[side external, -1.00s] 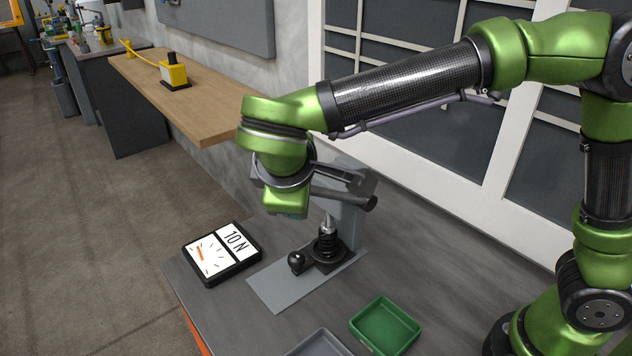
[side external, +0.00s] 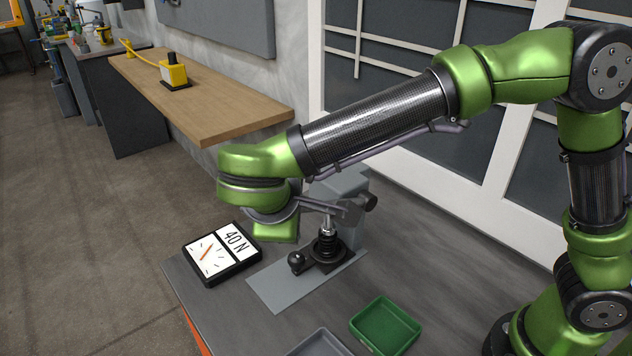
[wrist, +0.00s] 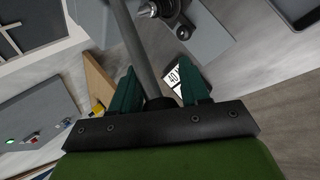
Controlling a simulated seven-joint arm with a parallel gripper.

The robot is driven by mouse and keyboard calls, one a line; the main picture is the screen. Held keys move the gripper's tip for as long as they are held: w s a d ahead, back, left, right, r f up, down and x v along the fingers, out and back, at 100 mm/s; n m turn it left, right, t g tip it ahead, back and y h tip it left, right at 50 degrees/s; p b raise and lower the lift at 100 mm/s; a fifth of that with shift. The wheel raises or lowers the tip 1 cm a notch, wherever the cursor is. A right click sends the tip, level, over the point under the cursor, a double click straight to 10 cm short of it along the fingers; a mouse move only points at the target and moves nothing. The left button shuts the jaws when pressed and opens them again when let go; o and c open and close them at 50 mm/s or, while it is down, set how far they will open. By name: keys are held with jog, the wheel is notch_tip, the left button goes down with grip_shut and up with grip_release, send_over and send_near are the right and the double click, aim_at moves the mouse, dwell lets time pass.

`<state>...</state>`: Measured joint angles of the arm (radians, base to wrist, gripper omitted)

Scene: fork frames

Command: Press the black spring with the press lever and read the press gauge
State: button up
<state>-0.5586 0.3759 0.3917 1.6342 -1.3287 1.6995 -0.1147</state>
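The black spring (side external: 326,246) stands upright on the press base, and the silver plunger (side external: 327,229) comes down onto its top. The press lever (side external: 318,206) runs from the grey press column to my gripper (side external: 270,228). In the wrist view the lever's bar (wrist: 138,45) passes between my two teal fingers (wrist: 160,85), and its dark end knob (wrist: 158,103) appears to fill the gap between them. In the side view my fingers are hidden behind the green housing.
A dark ball knob (side external: 296,262) sits at the front of the press base, beside the spring. A green tray (side external: 385,326) and a grey tray (side external: 318,345) lie toward the front of the table. A wooden bench (side external: 205,105) stands behind at the left.

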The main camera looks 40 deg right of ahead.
jog(key=o, duration=0.3)
jog(key=shift+s+d+f, duration=0.1)
jog(key=shift+d+f, duration=0.1)
jog(key=shift+r, duration=0.15)
jog(key=v, duration=1.7)
jog(key=shift+a, duration=0.2)
